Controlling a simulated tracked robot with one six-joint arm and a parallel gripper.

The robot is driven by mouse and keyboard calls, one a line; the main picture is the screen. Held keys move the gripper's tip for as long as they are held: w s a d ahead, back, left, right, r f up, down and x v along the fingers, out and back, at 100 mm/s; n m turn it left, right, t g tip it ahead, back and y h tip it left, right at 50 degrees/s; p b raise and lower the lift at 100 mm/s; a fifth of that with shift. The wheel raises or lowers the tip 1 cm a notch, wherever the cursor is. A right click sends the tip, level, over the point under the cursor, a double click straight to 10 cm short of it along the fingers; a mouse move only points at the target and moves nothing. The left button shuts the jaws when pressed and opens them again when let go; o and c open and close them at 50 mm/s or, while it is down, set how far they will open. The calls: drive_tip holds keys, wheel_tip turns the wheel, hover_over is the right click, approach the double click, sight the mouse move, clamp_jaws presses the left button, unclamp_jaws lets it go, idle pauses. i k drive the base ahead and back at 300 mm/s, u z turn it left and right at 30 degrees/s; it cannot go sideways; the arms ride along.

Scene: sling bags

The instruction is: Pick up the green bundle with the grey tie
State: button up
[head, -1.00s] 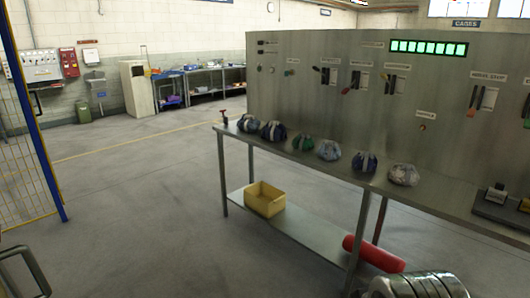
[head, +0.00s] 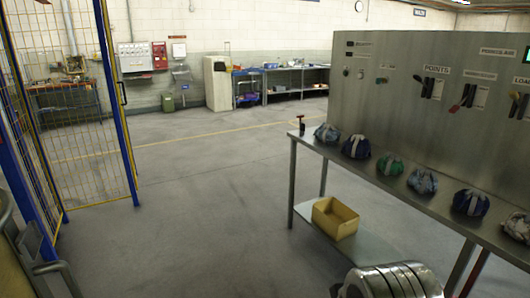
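The green bundle (head: 390,165) sits on the metal bench top (head: 396,194), in a row of several bundles in the right half of the head view. A paler band, looking grey, crosses it, but it is too small to make out the tie clearly. A dark navy bundle with a pale tie (head: 357,146) is beside it on the far side, and a light blue-grey bundle (head: 422,181) is beside it on the near side. My gripper is not in view, and nothing holds the green bundle.
A light blue-grey bundle (head: 327,132) is at the far end; a navy one (head: 470,203) and a whitish one (head: 517,226) are nearer. A metal panel (head: 430,110) stands behind. A yellow bin (head: 335,218) is on the lower shelf. Open floor (head: 210,220) lies left; a mesh fence (head: 75,120) borders it.

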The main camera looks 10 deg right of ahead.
sight(391, 164)
drive_tip(key=u, duration=0.25)
drive_tip(key=i, duration=2.2)
drive_tip(key=z, duration=0.4)
drive_tip(key=i, duration=0.75)
drive_tip(key=z, duration=1.05)
drive_tip(key=i, duration=1)
drive_tip(key=z, duration=0.15)
